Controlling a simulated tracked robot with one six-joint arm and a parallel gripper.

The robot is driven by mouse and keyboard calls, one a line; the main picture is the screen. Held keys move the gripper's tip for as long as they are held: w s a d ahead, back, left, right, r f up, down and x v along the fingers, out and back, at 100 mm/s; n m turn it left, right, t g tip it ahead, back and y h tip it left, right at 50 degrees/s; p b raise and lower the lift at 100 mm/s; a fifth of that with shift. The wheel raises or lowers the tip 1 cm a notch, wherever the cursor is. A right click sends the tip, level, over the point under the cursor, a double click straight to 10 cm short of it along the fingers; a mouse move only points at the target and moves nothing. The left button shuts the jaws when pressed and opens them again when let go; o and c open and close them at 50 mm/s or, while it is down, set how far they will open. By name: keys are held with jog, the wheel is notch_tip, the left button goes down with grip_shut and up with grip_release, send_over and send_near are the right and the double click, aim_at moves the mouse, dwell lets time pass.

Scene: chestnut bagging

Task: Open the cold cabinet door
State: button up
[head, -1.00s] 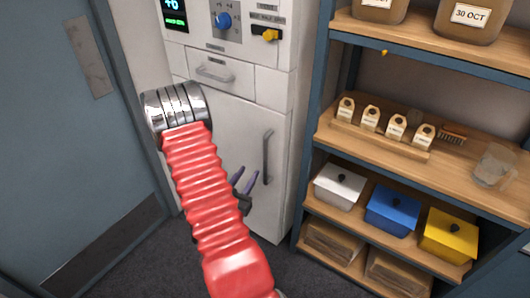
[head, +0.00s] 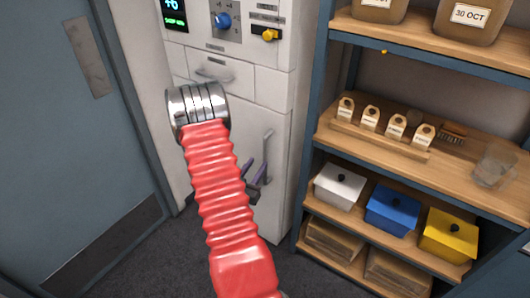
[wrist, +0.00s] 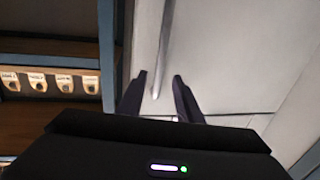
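The cold cabinet door (head: 235,160) is a pale panel low on the white cabinet and looks shut. Its upright grey bar handle (head: 268,146) is near the door's right edge. My gripper (head: 258,172) is at the handle's lower part in the head view, partly hidden behind my red arm. In the wrist view my gripper (wrist: 159,77) is open, with two dark fingers apart. The handle (wrist: 163,45) runs down the picture, and its end shows between the fingers. No finger is clearly touching it. I cannot tell how deep the handle sits between them.
A drawer with a handle (head: 214,75) and a control panel with a blue knob (head: 222,21) and yellow lever (head: 268,35) are above the door. A wooden shelf unit (head: 340,210) with lidded boxes stands close on the right. A blue-grey room door (head: 70,130) is on the left.

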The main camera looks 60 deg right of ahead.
aim_at(264, 153)
jog(key=d, duration=0.8)
jog(key=shift+w+d, duration=0.2)
jog(key=shift+d, duration=0.15)
jog(key=shift+c, duration=0.4)
grip_shut()
